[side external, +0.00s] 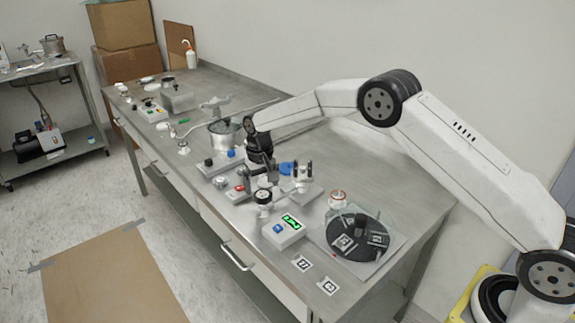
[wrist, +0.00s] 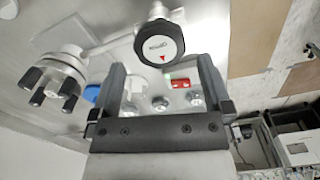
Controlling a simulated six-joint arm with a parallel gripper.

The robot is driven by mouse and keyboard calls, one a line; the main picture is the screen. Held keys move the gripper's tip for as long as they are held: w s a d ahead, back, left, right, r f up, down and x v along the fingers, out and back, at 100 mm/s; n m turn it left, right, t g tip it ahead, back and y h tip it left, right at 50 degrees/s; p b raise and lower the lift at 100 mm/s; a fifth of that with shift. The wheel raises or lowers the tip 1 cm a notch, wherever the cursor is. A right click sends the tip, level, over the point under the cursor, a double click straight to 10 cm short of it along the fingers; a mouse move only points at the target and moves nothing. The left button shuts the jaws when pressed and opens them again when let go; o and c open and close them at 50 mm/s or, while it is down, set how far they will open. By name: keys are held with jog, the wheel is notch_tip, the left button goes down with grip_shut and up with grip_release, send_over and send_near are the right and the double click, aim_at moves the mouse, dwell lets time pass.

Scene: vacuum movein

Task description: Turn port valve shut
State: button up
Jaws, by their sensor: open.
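A round knob with a dark rim and a white face bearing a red triangle and small lettering (wrist: 159,42) appears to be the port valve. It shows at the top of the wrist view, on a pale pipe. In the side view this knob (side external: 264,196) stands in front of my gripper. My gripper (wrist: 162,72) is open and empty, its two dark fingers apart. In the wrist view the knob lies just past the fingertips, between their lines; I see no contact. My gripper (side external: 266,170) hangs low over the table in the side view, partly hidden among the fixtures.
A fixture with several black-tipped posts (wrist: 52,84) stands left of the knob, close to a blue part (side external: 287,169). A red switch (wrist: 178,83) and silver knobs sit near the fingers. A display box (side external: 284,231) and a dark round plate (side external: 352,240) stand nearby.

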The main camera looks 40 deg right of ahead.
aim_at(263, 195)
jog(key=shift+r, duration=2.35)
jog(key=shift+s, duration=0.1)
jog(key=shift+s+d+r, duration=0.2)
jog(key=shift+s+r, duration=0.05)
jog(key=shift+s, duration=0.15)
jog(key=s+d+n+t, duration=0.1)
jog(key=s+d, duration=0.1)
jog(key=s, duration=1.3)
jog(key=s+d+n+t, duration=0.1)
jog(key=s+d, duration=0.1)
jog(key=s, duration=1.3)
jog(key=shift+s+r+t, duration=0.25)
jog(key=shift+r+t, duration=0.05)
jog(key=shift+r, duration=0.15)
